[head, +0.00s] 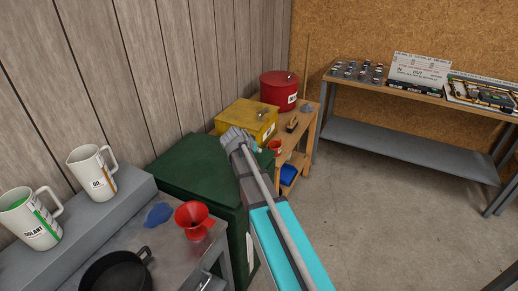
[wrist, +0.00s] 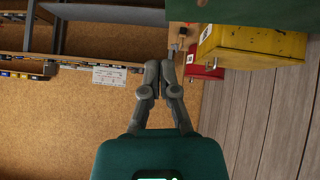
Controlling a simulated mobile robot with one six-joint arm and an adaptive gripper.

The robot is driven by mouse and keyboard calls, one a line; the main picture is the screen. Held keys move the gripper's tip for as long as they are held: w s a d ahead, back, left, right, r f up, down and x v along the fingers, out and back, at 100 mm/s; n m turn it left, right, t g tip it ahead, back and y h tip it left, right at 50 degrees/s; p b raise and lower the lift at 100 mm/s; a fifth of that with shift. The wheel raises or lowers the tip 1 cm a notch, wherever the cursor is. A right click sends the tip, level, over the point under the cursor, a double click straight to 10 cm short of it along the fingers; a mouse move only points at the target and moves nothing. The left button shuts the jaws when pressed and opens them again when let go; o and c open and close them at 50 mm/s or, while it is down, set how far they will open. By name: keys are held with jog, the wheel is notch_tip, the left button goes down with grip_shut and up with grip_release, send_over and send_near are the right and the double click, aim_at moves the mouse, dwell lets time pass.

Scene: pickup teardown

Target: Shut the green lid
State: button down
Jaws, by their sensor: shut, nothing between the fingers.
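The green lid (head: 195,165) is a broad dark green panel on top of the green bin (head: 238,240), against the plank wall. It looks about level in the head view; I cannot tell whether it is fully seated. Part of a dark green surface (wrist: 240,14) shows along the top edge of the wrist view. My gripper (head: 229,133) is near the lid's far right corner, and my arm hides part of the lid's right side. In the wrist view my gripper (wrist: 166,64) has its grey fingers together, with nothing between them. I cannot tell whether it touches the lid.
A yellow box (head: 247,118) and a red drum (head: 279,90) stand on a wooden bench (head: 312,125) just beyond the bin. A grey bench with jugs (head: 92,170), a red funnel (head: 192,215) and a black pan (head: 115,272) is nearer. The floor (head: 385,200) at right is clear.

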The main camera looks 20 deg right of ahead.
dwell(0.3)
jog(key=c, duration=1)
grip_release()
jog(key=shift+r, duration=0.1)
jog(key=shift+c, duration=0.2)
jog(key=o, duration=0.4)
jog(key=shift+d+r+y+p, duration=0.1)
jog(key=shift+r+y+p, duration=0.1)
jog(key=shift+y+p, duration=0.35)
jog(key=r+g+y+p, duration=0.1)
jog(key=y+p, duration=0.1)
jog(key=p, duration=0.1)
jog(key=a+r+g+y+p, duration=0.1)
jog(key=r+y+p, duration=0.1)
jog(key=y+p, duration=0.1)
jog(key=a+r+g+y+p, duration=0.1)
jog(key=r+g+y+p, duration=0.1)
jog(key=p, duration=0.2)
jog(key=shift+w+m+y, duration=0.2)
jog(key=shift+m+y, duration=0.1)
jog(key=shift+y, duration=0.05)
jog(key=shift+f, duration=0.2)
jog(key=f+b, duration=0.4)
jog(key=w+f+b, duration=0.1)
jog(key=f+b, duration=0.4)
jog(key=a+f+b, duration=0.1)
jog(key=f+b, duration=0.3)
jog(key=shift+w+a+f+b, duration=0.1)
jog(key=shift+w+f+b, duration=0.05)
jog(key=shift+b, duration=0.25)
